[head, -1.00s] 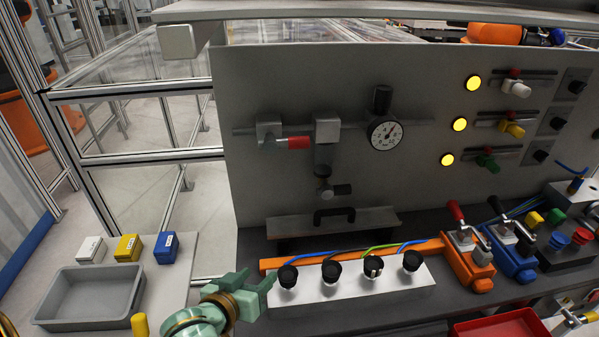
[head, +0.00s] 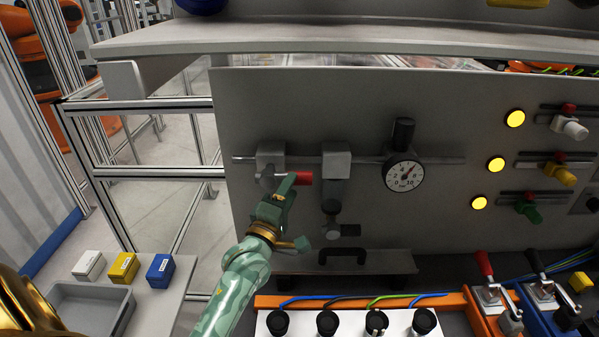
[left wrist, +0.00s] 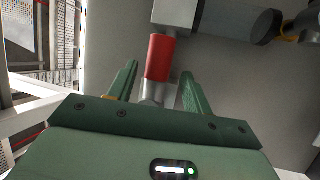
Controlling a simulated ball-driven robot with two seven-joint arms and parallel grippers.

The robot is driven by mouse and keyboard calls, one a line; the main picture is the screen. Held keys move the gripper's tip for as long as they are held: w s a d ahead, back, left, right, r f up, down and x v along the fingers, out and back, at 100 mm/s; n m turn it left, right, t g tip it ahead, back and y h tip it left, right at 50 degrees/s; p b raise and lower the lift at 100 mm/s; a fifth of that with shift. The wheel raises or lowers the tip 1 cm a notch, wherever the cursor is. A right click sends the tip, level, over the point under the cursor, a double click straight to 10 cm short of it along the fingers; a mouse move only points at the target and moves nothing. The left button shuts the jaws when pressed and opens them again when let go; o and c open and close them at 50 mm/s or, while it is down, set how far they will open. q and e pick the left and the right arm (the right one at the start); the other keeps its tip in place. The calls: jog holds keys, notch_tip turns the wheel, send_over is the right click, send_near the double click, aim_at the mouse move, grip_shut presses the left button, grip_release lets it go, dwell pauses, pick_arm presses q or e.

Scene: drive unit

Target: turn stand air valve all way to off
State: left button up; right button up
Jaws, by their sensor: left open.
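The air valve (head: 270,158) sits at the left end of the pipe on the grey panel. Its red-sleeved lever (head: 303,178) lies level and points right, along the pipe. My left gripper (head: 287,188) is open at the lever and covers part of it in the head view. In the left wrist view the red lever (left wrist: 160,57) and its silver shank show between the two spread fingers (left wrist: 160,75), with gaps on both sides. I cannot tell whether the fingertips reach past the lever. My right gripper is not in view.
A regulator block (head: 336,163) and a pressure gauge (head: 404,174) sit to the right on the same pipe. Below are a black handle (head: 342,256) and a white block with black knobs (head: 350,322). A grey tray (head: 88,305) stands at lower left.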

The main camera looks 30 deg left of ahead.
pick_arm(q)
jog(key=x, duration=0.4)
jog(key=shift+a+r, duration=0.15)
jog(key=shift+r, duration=0.05)
jog(key=shift+w, duration=0.7)
jog(key=shift+s, duration=0.1)
jog(key=shift+a, duration=0.1)
grip_shut()
jog(key=shift+r, duration=0.1)
